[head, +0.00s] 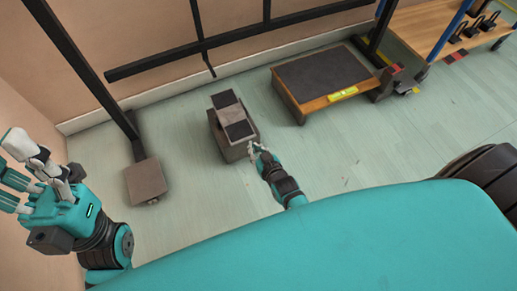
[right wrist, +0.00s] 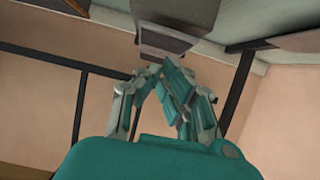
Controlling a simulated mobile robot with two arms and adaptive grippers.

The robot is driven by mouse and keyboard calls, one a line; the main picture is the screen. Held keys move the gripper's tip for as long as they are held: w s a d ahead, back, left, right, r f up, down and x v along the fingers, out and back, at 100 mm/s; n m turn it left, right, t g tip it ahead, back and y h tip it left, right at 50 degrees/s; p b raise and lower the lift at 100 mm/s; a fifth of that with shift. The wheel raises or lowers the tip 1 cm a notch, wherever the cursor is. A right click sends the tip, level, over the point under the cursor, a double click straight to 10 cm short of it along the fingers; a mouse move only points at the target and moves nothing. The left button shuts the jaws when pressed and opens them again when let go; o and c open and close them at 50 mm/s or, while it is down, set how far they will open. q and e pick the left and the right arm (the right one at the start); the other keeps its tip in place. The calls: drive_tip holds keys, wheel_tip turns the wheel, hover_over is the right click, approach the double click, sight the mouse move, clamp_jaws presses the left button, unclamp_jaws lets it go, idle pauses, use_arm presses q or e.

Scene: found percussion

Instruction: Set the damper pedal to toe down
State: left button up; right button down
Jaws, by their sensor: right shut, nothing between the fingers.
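A grey box-shaped pedal (head: 232,113) with a dark pad at each end of its top plate stands on the floor, and I take it for the damper pedal. The plate's tilt is hard to judge. My right gripper (head: 255,148) is shut and empty, close to the box's near right side; contact cannot be told. In the right wrist view the shut fingers (right wrist: 165,75) point at a grey box (right wrist: 175,22), apparently the same one, partly hidden by them. My left gripper (head: 14,160) is at the far left, its fingers apart and empty, away from the pedal.
A dark stand with a square foot (head: 146,181) is left of the pedal. A low wooden platform (head: 322,78) with a dark top is at right. Black rails (head: 205,45) run along the back wall. A wooden bench (head: 440,25) is far right. Pale floor lies between them.

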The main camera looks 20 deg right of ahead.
drive_tip(key=shift+s+r, duration=0.1)
drive_tip(key=shift+s, duration=1.1)
